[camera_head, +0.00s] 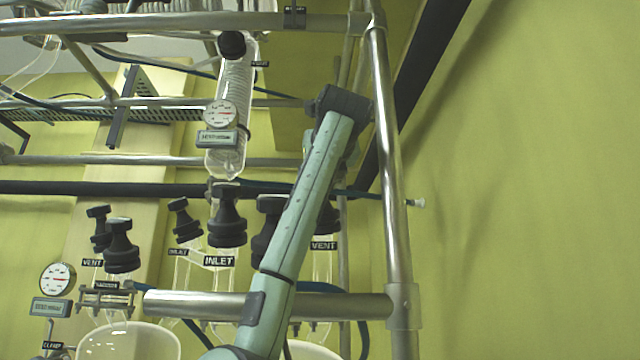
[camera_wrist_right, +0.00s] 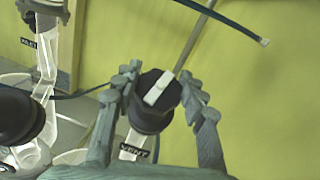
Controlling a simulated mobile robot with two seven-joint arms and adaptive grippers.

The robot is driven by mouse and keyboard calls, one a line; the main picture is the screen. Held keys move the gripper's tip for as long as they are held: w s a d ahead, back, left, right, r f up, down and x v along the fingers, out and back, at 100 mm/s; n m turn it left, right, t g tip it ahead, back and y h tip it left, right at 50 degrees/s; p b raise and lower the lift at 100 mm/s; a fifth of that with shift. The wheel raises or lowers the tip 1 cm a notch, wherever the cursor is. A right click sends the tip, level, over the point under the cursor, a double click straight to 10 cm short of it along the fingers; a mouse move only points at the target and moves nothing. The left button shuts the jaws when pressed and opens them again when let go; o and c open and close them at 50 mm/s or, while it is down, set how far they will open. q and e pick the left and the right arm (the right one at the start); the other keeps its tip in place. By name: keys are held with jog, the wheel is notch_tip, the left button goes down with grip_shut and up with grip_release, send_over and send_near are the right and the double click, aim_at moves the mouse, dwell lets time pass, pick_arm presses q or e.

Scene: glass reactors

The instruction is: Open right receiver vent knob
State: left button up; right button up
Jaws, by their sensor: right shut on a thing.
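The right receiver vent knob (camera_wrist_right: 144,116) is black with a white bar on its top face, seen in the right wrist view. The VENT label (camera_wrist_right: 134,150) is just below it; a VENT label also shows in the head view (camera_head: 324,245). My right gripper (camera_wrist_right: 162,84) has its grey fingers on both sides of the knob and is shut on it. In the head view my right arm covers most of the knob and hides the gripper. My left gripper is in neither view.
Black INLET knob (camera_head: 227,222) and other black knobs (camera_head: 121,247) stand to the left. A metal frame post (camera_head: 393,200) is close on the right, with a horizontal rail (camera_head: 190,304) below. A glass condenser with a gauge (camera_head: 221,114) hangs above. The yellow wall at right is clear.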

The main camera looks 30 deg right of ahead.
jog(key=shift+n+t+y, duration=0.3)
jog(key=shift+n+y, duration=0.9)
jog(key=shift+n, duration=0.2)
jog(key=o, duration=1.2)
jog(key=shift+c, duration=0.2)
jog(key=shift+r, duration=0.15)
notch_tip(320, 180, up, 10)
jog(key=shift+f, duration=0.1)
